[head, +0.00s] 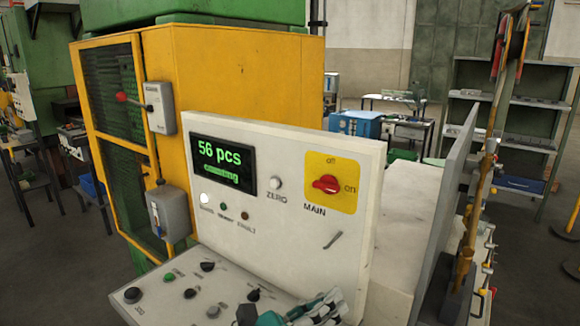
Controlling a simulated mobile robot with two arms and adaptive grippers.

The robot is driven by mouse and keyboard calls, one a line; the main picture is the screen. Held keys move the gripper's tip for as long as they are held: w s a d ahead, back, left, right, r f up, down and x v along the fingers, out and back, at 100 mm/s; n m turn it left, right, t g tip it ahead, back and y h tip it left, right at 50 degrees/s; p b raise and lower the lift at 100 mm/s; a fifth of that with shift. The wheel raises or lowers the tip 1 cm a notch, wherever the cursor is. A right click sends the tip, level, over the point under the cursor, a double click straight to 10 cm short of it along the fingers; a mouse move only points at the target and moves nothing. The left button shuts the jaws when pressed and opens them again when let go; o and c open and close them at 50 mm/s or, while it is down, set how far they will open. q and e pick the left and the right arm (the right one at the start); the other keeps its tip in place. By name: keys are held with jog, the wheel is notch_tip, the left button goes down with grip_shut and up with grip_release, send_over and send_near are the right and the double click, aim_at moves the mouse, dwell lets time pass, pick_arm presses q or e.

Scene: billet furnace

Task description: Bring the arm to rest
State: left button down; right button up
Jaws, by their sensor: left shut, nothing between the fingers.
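My left gripper (328,303) shows at the bottom edge, in front of the lower right of the control cabinet. Its grey fingers are shut with nothing between them, and most of the arm is out of frame. It overlaps the right end of the sloping button desk (185,294) in the picture; I cannot tell whether it touches. My right gripper is not in view.
The white control panel (285,142) has a lit display (223,165) reading "56 pcs counting" and a red main switch (327,184) on a yellow plate. A yellow guarded machine (230,80) stands behind. Tools hang at the right; shelves (510,140) stand farther back.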

pick_arm(q)
jog(key=w+a+r+n+t+y, duration=0.25)
jog(key=a+n+t+y, duration=0.65)
jog(key=n, duration=0.9)
jog(key=a+f+n+y, duration=1.1)
jog(key=a+f+n, duration=0.3)
jog(key=a+n, duration=0.15)
jog(key=s+a+f+n+g+h, duration=0.1)
jog(key=s+f+n+g, duration=0.4)
jog(key=s+f+g, duration=0.5)
jog(key=s+a+f+n+g, duration=0.1)
jog(key=s+f+n+g, duration=0.35)
jog(key=s+f, duration=0.65)
jog(key=s+f+g+b, duration=0.1)
jog(key=s+f, duration=0.1)
jog(key=f, duration=1.1)
jog(key=s+f, duration=0.2)
jog(key=f, duration=1)
jog(key=s+a+f+g+b, duration=0.1)
jog(key=s+a+f, duration=0.2)
jog(key=s+f, duration=1.3)
jog(key=shift+f, duration=0.55)
